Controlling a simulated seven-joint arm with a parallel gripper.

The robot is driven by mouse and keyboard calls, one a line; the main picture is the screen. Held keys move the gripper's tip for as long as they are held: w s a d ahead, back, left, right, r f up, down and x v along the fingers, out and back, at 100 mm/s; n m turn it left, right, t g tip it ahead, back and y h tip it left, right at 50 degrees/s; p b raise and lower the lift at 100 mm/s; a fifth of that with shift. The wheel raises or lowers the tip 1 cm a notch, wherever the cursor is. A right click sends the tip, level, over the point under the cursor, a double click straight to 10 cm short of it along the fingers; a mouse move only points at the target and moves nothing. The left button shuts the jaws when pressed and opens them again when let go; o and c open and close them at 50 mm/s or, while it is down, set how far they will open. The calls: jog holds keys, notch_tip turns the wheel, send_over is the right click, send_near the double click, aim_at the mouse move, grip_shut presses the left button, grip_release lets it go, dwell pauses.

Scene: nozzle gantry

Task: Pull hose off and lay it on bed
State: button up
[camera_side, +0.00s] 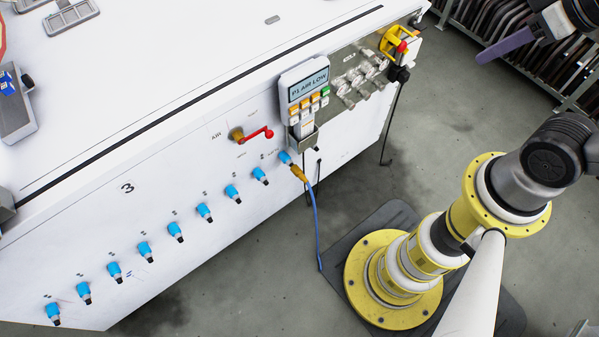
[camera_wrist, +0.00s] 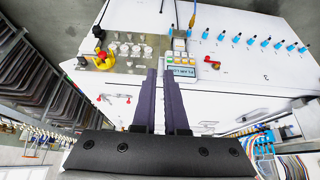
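A thin blue hose (camera_side: 316,220) hangs from the upper right end of the row of blue nozzles in the side view. Its brass-orange end fitting (camera_side: 298,172) sits at a blue nozzle (camera_side: 285,158), and its lower end reaches down near the dark floor mat. The white bed (camera_side: 200,50) is the broad top of the machine, with no hose on it. My gripper (camera_wrist: 160,72) has two dark purple fingers with a narrow gap and nothing between them. In the side view one finger shows at the upper right, well away from the hose.
A red-handled valve (camera_side: 255,134) and a display reading "P1 AIR LOW" (camera_side: 308,87) are close to the hose end. A yellow-and-red switch (camera_side: 400,45) is at the machine's corner. Metal fixtures (camera_side: 70,15) lie on the far bed; its middle is clear.

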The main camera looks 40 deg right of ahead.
jog(key=shift+o, duration=1.2)
jog(key=shift+r, duration=0.4)
jog(key=o, duration=0.5)
notch_tip(320, 180, up, 4)
jog(key=shift+w+f, duration=0.1)
jog(key=shift+f, duration=0.05)
jog(key=shift+o, duration=0.2)
jog(key=shift+w+d+n, duration=0.15)
jog(key=shift+d+n, duration=0.1)
jog(key=shift+n, duration=0.25)
jog(key=w+n+t+h, duration=0.3)
jog(key=w+n+h, duration=0.2)
jog(key=w+n, duration=0.9)
jog(key=w+a+n+t+y, duration=0.3)
jog(key=a+n+t+y, duration=0.2)
jog(key=a+n, duration=1.45)
notch_tip(320, 180, down, 58)
jog(key=d+n, duration=0.1)
jog(key=d, duration=0.1)
jog(key=shift+w, duration=0.2)
jog(key=shift+n, duration=0.25)
